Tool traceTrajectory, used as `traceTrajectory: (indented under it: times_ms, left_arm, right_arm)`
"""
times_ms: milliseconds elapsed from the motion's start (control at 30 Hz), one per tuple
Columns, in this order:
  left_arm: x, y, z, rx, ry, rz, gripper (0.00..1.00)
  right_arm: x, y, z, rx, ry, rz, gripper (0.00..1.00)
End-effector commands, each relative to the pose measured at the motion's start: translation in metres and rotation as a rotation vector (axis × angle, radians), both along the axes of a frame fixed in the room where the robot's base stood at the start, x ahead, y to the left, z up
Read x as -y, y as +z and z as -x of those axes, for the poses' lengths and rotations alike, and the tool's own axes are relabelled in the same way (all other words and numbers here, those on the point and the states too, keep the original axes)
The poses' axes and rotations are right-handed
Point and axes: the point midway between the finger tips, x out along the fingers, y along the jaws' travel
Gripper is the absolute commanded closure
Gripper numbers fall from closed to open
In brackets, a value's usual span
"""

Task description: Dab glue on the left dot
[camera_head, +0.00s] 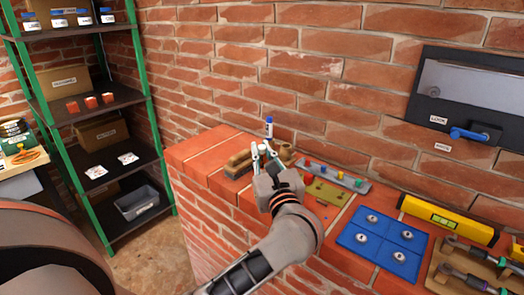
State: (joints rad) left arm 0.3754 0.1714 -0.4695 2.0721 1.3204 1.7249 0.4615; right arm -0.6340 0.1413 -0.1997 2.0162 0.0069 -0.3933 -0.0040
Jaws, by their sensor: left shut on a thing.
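My left gripper (263,153) is over the brick ledge (200,147), its fingers pointing away from me. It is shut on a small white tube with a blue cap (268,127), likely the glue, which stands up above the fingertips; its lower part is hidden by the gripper. An olive plate (328,193) lies just right of the gripper, with small marks too tiny to make out. I cannot tell which mark is the left dot. My right gripper is not in view.
A wooden brush (238,164) lies left of the gripper. A grey strip with coloured knobs (335,177), a blue panel (382,243), a yellow level (450,220) and tools on a board (470,270) fill the ledge rightward. A green-framed shelf (149,95) stands left.

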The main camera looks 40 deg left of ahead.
Motion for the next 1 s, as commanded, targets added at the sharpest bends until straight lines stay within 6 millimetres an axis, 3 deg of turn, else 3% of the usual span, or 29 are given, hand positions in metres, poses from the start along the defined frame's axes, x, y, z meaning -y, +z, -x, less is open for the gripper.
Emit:
traceTrajectory:
  times_ms: [533, 1000]
  left_arm:
    - [-0.0001, -0.0005, 0.0, 0.001, 0.0, 0.001, 1.0]
    - [-0.0001, -0.003, 0.0001, 0.001, 0.0, 0.001, 1.0]
  right_arm:
    - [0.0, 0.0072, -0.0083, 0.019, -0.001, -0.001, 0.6]
    - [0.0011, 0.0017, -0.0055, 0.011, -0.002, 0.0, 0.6]
